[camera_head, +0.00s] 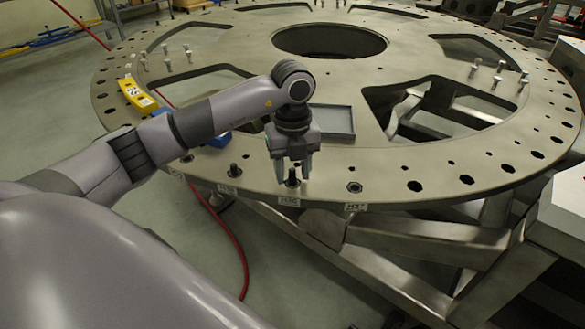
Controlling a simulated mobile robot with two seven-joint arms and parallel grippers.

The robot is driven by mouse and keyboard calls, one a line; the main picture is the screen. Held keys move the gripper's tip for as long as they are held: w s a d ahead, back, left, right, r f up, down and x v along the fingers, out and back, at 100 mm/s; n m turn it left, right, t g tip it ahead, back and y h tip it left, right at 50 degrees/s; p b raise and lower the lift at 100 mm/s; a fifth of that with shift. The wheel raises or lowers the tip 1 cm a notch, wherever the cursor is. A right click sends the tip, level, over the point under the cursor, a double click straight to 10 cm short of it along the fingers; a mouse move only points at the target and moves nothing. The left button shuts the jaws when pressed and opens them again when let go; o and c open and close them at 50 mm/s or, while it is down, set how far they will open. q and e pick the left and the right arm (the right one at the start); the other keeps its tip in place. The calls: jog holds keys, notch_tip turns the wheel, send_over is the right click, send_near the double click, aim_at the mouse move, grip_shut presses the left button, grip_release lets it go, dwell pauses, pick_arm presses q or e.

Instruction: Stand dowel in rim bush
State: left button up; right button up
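My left gripper (293,174) points down over the near rim of the turret plate (390,160). Its two fingers stand apart. A dark dowel (292,180) stands upright in the rim, between or just behind the fingertips, above a white label. I see no finger closed on it. My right gripper is not in view.
A shallow grey tray (332,136) lies on the plate behind the gripper. A blue object (219,139) is partly hidden by my arm. A yellow piece (138,95) lies on the left rim. Several bolts (498,82) stand at the right. Large cutouts open the plate.

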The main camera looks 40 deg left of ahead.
pick_arm(q)
jog(key=shift+r, duration=3.6)
